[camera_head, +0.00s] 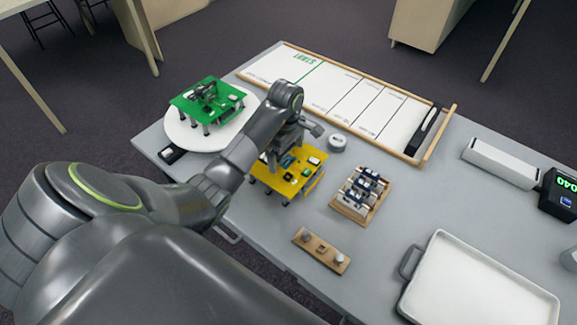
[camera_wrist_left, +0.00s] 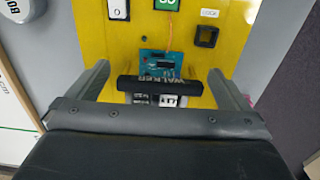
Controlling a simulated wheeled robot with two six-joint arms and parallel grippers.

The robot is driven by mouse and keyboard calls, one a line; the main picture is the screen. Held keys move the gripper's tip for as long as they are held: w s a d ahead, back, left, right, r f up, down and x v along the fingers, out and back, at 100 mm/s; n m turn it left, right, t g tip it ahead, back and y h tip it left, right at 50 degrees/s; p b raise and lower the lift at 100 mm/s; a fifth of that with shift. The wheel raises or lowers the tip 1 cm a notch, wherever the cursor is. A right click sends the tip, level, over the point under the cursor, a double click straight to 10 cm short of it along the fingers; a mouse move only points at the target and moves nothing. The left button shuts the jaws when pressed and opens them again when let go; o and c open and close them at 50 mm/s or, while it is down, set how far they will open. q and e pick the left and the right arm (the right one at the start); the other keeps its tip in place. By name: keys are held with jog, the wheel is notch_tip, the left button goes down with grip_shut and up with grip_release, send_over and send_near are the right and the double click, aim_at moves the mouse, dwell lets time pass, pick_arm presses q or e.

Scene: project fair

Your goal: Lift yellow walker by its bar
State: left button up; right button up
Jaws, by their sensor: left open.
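The yellow walker (camera_head: 287,181) stands on short legs on the grey table, partly hidden by my left arm in the head view. In the left wrist view its yellow plate (camera_wrist_left: 90,30) carries a teal circuit board (camera_wrist_left: 158,63) and a black bar (camera_wrist_left: 160,86) across the middle. My left gripper (camera_head: 290,142) is over the walker. In the left wrist view its two fingers (camera_wrist_left: 163,88) are apart, one towards each end of the bar. I see a gap at both ends and cannot tell the height between fingers and bar. My right gripper is not in view.
A green walker (camera_head: 190,103) stands on a round white disc (camera_head: 180,135) at left. A START track board (camera_head: 340,93) lies behind. A wooden rack (camera_head: 350,208), a small wooden strip (camera_head: 322,250) and a white tray (camera_head: 437,262) are to the right.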

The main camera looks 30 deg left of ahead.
pick_arm(q)
jog(key=c, duration=1.1)
